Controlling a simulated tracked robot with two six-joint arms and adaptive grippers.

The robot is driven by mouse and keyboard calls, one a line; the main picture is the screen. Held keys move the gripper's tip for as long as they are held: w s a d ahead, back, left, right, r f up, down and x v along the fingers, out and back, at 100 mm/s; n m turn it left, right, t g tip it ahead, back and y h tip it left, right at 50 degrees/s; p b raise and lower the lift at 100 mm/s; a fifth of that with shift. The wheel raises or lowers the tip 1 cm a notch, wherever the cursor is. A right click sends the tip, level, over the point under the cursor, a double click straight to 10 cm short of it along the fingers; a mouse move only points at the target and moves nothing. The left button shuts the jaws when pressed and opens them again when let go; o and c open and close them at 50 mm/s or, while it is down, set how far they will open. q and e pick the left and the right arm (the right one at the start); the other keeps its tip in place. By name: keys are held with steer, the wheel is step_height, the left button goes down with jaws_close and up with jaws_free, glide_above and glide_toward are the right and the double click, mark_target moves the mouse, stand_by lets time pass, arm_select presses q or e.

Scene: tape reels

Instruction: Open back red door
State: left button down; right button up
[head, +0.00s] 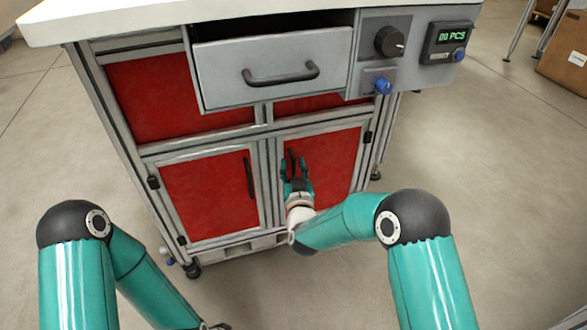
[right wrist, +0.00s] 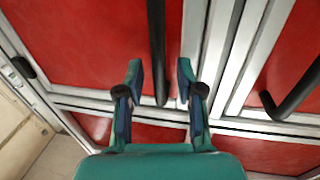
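The grey-framed cabinet has two lower red doors, a left one (head: 208,197) and a right one (head: 335,165), both shut. The left door has a dark vertical handle (head: 249,178). My right gripper (head: 296,172) is at the inner edge of the right door, over its handle. In the right wrist view the gripper (right wrist: 161,85) is open, with the right door's black handle (right wrist: 156,40) between its fingers and a gap on each side. I cannot tell which door is called the back one.
A grey drawer (head: 275,70) above is pulled partly out. A control panel with a knob (head: 390,41) and a display (head: 447,41) sits to its right, under the white worktop (head: 200,10). Cardboard boxes (head: 565,55) stand far right. The floor around the cabinet is clear.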

jaws_close()
steer(key=shift+s, duration=0.1)
stand_by(0.4)
